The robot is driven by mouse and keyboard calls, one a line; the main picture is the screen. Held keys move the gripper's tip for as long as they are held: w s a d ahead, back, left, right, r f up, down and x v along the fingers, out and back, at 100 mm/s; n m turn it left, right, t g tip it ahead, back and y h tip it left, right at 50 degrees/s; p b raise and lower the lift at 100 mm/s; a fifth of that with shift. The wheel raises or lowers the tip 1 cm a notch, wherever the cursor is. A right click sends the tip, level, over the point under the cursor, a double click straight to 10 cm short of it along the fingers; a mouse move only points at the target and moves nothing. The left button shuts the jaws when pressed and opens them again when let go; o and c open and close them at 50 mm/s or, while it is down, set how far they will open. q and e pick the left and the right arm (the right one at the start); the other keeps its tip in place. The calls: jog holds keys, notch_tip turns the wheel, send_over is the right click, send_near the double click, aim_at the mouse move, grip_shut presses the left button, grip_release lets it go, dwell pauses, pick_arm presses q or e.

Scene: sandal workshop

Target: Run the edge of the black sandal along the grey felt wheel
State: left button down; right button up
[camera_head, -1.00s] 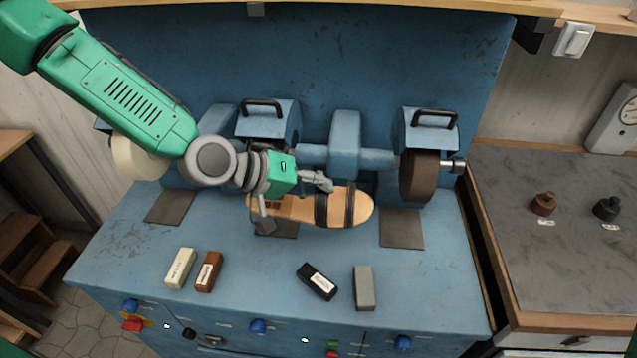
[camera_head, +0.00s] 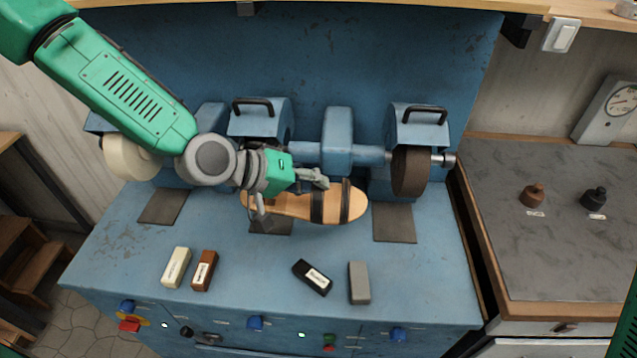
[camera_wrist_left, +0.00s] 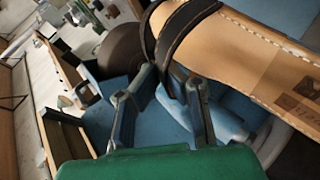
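The black sandal (camera_head: 290,206), a tan footbed with two black straps, is up off the blue bench in front of the middle wheel station. My left gripper (camera_head: 288,194) has its fingers at the sandal's strap and heel side and holds it. In the left wrist view the sandal (camera_wrist_left: 262,62) fills the upper right, and the gripper's fingertips (camera_wrist_left: 170,78) meet it by the straps. The grey felt wheel is not clearly seen; the middle wheel under its hood (camera_head: 258,118) is hidden behind my gripper and wrist. My right gripper is out of view.
A cream wheel (camera_head: 130,158) is at the left and a brown wheel (camera_head: 408,170) at the right. Wax bars, cream (camera_head: 176,267), brown (camera_head: 204,270), black (camera_head: 312,277) and grey (camera_head: 359,283), lie on the bench (camera_head: 240,280) front. Switches line its edge.

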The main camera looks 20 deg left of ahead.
pick_arm(q)
jog(key=shift+w+a, duration=0.1)
jog(key=shift+a, duration=0.35)
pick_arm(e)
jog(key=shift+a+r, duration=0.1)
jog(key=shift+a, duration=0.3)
pick_arm(q)
jog(key=shift+d, duration=0.1)
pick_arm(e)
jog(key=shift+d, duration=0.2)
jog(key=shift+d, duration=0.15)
pick_arm(q)
jog(key=shift+s+a, duration=0.15)
jog(key=shift+a, duration=0.4)
jog(key=shift+s+a, duration=0.15)
jog(key=shift+a, duration=0.4)
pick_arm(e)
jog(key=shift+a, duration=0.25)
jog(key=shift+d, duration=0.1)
pick_arm(q)
jog(key=shift+a, duration=0.2)
jog(key=shift+s+a, duration=0.25)
jog(key=shift+a, duration=0.5)
